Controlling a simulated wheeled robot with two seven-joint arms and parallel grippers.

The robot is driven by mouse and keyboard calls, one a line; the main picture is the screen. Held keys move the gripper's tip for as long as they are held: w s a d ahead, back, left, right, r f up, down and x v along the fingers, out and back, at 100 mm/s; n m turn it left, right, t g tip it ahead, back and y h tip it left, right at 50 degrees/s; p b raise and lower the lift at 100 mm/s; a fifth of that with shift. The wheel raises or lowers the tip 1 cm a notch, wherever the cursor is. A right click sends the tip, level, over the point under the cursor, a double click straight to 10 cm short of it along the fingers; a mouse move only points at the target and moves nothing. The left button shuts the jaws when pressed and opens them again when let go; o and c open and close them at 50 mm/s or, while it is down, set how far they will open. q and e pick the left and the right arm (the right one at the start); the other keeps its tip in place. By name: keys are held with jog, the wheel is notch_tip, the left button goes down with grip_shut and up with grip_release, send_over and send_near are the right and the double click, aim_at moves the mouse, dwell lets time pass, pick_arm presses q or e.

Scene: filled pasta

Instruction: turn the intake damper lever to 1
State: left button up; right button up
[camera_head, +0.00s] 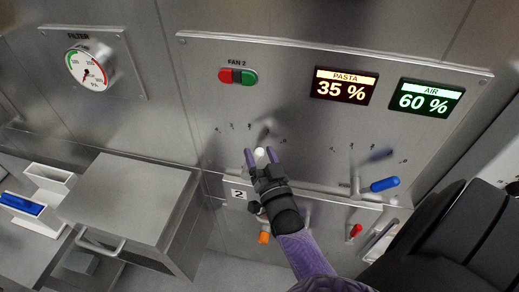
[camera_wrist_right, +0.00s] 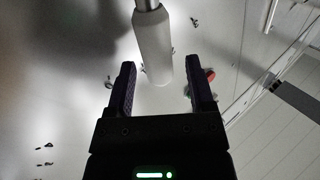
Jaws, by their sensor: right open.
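A lever with a white handle (camera_head: 260,153) is on the steel wall panel, below the FAN 2 buttons, with small scale marks around it. My right gripper (camera_head: 263,155) is open in front of it, with one finger on each side of the handle. In the right wrist view the white handle (camera_wrist_right: 152,45) reaches down between the open fingers (camera_wrist_right: 160,80), with gaps visible on both sides. A second lever has a blue handle (camera_head: 384,184) and its own scale marks, to the right. I cannot read which lever is labelled intake damper, nor the scale numbers near the white one.
The panel (camera_head: 290,80) carries red and green FAN 2 buttons (camera_head: 238,76), a PASTA 35 % display (camera_head: 344,87) and an AIR 60 % display (camera_head: 426,98). A filter gauge (camera_head: 87,69) is at left. Below are a red handle (camera_head: 355,231) and an orange part (camera_head: 263,238).

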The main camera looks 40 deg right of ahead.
jog(key=v, duration=0.9)
